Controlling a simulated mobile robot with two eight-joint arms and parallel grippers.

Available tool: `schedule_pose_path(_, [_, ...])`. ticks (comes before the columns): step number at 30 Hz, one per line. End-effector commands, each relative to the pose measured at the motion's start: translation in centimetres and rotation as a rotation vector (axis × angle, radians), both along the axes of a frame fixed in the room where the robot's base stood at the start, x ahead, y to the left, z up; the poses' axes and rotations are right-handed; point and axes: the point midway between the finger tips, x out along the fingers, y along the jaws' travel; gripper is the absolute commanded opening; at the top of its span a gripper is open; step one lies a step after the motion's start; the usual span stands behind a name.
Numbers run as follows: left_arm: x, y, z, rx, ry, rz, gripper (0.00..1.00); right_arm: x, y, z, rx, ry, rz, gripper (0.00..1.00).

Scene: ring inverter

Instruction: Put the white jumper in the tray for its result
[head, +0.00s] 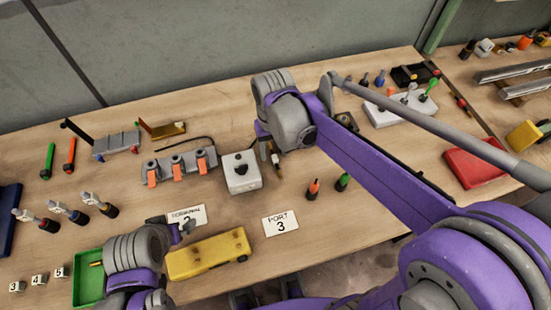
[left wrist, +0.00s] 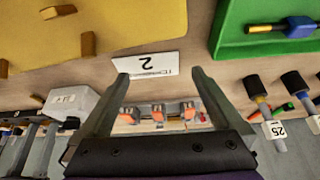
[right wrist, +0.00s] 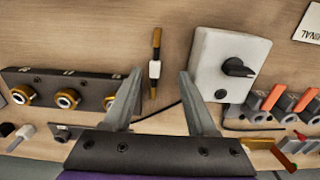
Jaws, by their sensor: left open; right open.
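A slim jumper with a white band and dark and tan ends (right wrist: 155,65) shows in the right wrist view, just beyond and between my right fingertips (right wrist: 159,76); it appears to lie on the table. In the head view it is partly visible (head: 275,160) beside my right gripper (head: 268,143), which is open and empty. A green tray (head: 80,299) is at the front left, with a jumper with a blue part (left wrist: 300,27) in it. A red tray (head: 462,170) is at the right. My left gripper (left wrist: 160,78) is open and empty above the table near the "2" card (left wrist: 150,62).
A white box with a black knob (right wrist: 231,65) stands close to the right gripper. A row of orange-lever clamps (head: 178,167) is left of it. A socket panel (right wrist: 65,92), yellow block (head: 208,253) and "PORT 3" card (head: 281,223) are nearby. Tagged dark-handled pieces (head: 76,212) stand at left.

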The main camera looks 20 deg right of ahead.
Motion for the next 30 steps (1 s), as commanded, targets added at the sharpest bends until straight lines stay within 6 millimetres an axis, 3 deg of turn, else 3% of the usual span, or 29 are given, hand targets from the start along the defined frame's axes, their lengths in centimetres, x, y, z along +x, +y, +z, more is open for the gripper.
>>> schedule_pose_path(10, [0.0, 0.0, -0.1, 0.000, 0.001, 0.000, 1.00, 1.3, -0.7, -4.5, 0.000, 0.000, -0.001, 0.57])
schedule_pose_path(20, [0.0, 0.0, -0.1, 0.000, 0.001, 0.000, 1.00, 1.3, -0.6, -5.0, 0.000, 0.000, 0.000, 0.56])
schedule_pose_path(27, [0.0, 0.0, -0.1, 0.000, 0.001, 0.000, 1.00, 1.3, -0.6, -5.0, 0.000, 0.000, 0.000, 0.12])
schedule_pose_path(30, [0.0, 0.0, -0.1, 0.000, 0.001, 0.000, 1.00, 1.3, -0.6, -5.0, 0.000, 0.000, 0.000, 0.00])
